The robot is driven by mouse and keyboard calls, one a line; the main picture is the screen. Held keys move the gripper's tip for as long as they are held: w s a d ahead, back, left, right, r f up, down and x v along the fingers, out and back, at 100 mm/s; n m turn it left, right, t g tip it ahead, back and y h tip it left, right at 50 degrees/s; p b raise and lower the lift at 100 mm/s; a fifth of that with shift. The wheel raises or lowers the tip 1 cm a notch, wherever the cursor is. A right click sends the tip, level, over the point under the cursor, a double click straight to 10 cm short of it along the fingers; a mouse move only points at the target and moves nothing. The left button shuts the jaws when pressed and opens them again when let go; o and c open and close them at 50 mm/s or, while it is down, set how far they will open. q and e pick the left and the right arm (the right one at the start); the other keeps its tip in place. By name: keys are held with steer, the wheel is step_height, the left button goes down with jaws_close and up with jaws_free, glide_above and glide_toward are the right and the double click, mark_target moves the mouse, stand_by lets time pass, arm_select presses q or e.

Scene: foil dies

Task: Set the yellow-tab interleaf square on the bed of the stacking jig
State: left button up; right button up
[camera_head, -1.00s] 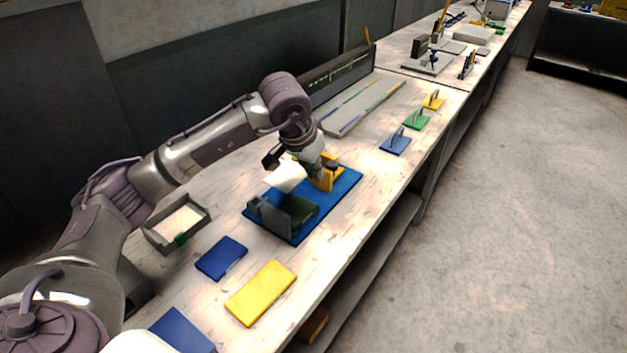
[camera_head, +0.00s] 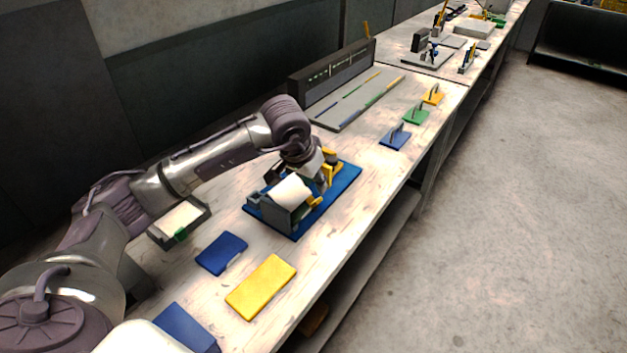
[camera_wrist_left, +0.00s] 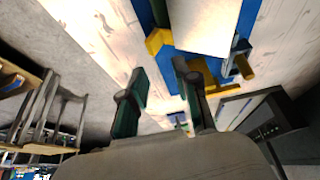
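The stacking jig, with a blue base (camera_head: 350,183), a dark grey upright wall (camera_head: 290,215) and yellow parts (camera_head: 331,160), stands on the bench. The white interleaf square (camera_head: 291,190) lies tilted in the picture within the jig, behind the grey wall; it also shows in the left wrist view (camera_wrist_left: 205,22). Whether it lies flat on the bed is hidden, and I cannot tell its yellow tab from the jig's yellow parts. My left gripper (camera_wrist_left: 160,95) is over the jig beside the sheet, its fingers apart with nothing seen between them. My right gripper is out of view.
A grey tray with white sheets (camera_head: 205,212) stands left of the jig. A blue plate (camera_head: 222,253) and a yellow plate (camera_head: 261,286) lie in front. Blue, green and yellow handled plates (camera_head: 416,115) line the right edge. A long grey rack (camera_head: 350,105) stands behind.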

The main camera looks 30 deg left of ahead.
arm_select(q)
steer(key=shift+r+p, duration=0.4)
steer(key=shift+r, duration=0.1)
steer(key=b+v, duration=0.2)
steer(key=v, duration=0.9)
steer(key=shift+s+r, duration=0.25)
steer(key=shift+r, duration=0.05)
